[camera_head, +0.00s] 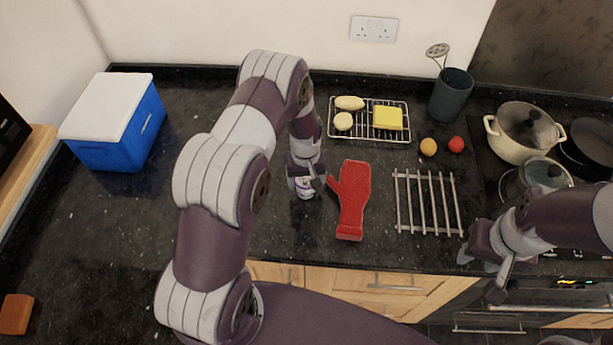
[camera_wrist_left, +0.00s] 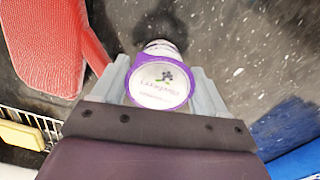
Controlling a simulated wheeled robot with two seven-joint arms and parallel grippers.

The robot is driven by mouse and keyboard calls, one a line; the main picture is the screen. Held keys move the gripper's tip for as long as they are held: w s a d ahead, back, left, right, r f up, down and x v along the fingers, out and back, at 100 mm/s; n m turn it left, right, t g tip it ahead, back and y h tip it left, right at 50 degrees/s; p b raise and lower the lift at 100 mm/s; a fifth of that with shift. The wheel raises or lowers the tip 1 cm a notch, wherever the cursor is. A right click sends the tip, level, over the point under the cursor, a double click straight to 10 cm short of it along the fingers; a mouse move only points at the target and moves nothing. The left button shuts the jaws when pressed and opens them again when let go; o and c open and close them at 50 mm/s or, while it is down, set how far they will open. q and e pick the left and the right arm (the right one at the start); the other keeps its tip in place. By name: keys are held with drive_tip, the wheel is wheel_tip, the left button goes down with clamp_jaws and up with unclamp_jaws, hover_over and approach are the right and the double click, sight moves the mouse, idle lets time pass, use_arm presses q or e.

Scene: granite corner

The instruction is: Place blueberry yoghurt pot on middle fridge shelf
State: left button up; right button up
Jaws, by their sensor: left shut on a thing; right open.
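The blueberry yoghurt pot (camera_head: 305,187) has a white lid with a purple rim and a small berry picture. It is at the counter's middle, left of the red oven mitt. My left gripper (camera_head: 305,173) comes down from above and is shut on the pot; the left wrist view shows the pot's lid (camera_wrist_left: 160,84) between the two fingers. I cannot tell whether the pot touches the counter. My right gripper (camera_head: 485,268) is open and empty near the counter's front edge at the right. No fridge or fridge shelf shows in either view.
A red oven mitt (camera_head: 351,200) lies just right of the pot, with a metal trivet (camera_head: 428,203) beyond it. A wire rack (camera_head: 369,119) holds food behind. A blue cool box (camera_head: 116,121) stands at the back left. The left counter is largely clear. Pots (camera_head: 522,133) stand far right.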

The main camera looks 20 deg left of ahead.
use_arm(q)
drive_tip(key=shift+a+f, duration=0.1)
drive_tip(key=shift+f, duration=0.1)
drive_tip(key=o, duration=0.8)
drive_tip(key=shift+w, duration=0.1)
drive_tip(key=o, duration=0.3)
drive_tip(key=shift+r, duration=0.1)
